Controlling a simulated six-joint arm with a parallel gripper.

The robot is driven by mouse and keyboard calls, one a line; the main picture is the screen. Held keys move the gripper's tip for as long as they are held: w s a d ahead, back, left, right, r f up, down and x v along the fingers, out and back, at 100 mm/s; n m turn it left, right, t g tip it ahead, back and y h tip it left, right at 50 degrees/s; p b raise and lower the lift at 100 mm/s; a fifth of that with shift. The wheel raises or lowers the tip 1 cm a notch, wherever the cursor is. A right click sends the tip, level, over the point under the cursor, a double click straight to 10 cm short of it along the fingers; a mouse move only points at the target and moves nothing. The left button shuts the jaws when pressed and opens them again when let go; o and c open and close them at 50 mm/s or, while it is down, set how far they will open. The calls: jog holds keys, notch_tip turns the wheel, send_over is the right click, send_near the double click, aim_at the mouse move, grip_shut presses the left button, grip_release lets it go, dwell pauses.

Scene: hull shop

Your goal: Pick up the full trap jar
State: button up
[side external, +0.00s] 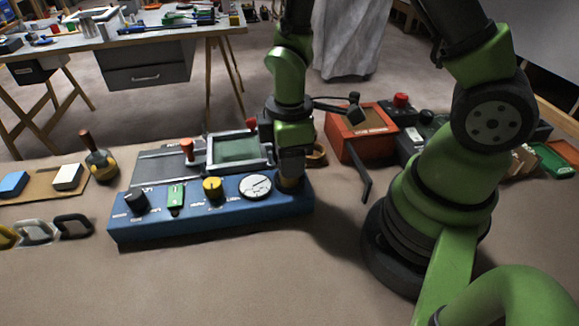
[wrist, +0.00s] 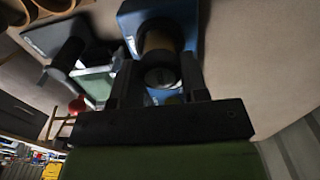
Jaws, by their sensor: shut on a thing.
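My gripper (side external: 289,180) is at the right end of the blue control box (side external: 210,222), pointing down. In the wrist view my gripper (wrist: 160,82) has its two dark fingers on either side of a small round jar-like thing with a brown body (wrist: 160,42) and dark bands, and it is shut on it. In the side view only a tan bit of this jar (side external: 291,184) shows low between the fingers, in front of or over the box's end. I cannot tell what is in it, nor whether its base touches anything.
A framed greenish screen (side external: 238,150) and a red-topped lever (side external: 187,150) stand behind the blue box. An orange box (side external: 350,138) is to the right, with a dark bar (side external: 362,180) nearby. A wooden ring-like cup (side external: 318,155) sits close behind my gripper. The front of the bench is clear.

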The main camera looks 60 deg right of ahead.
jog(key=shift+r, duration=3.5)
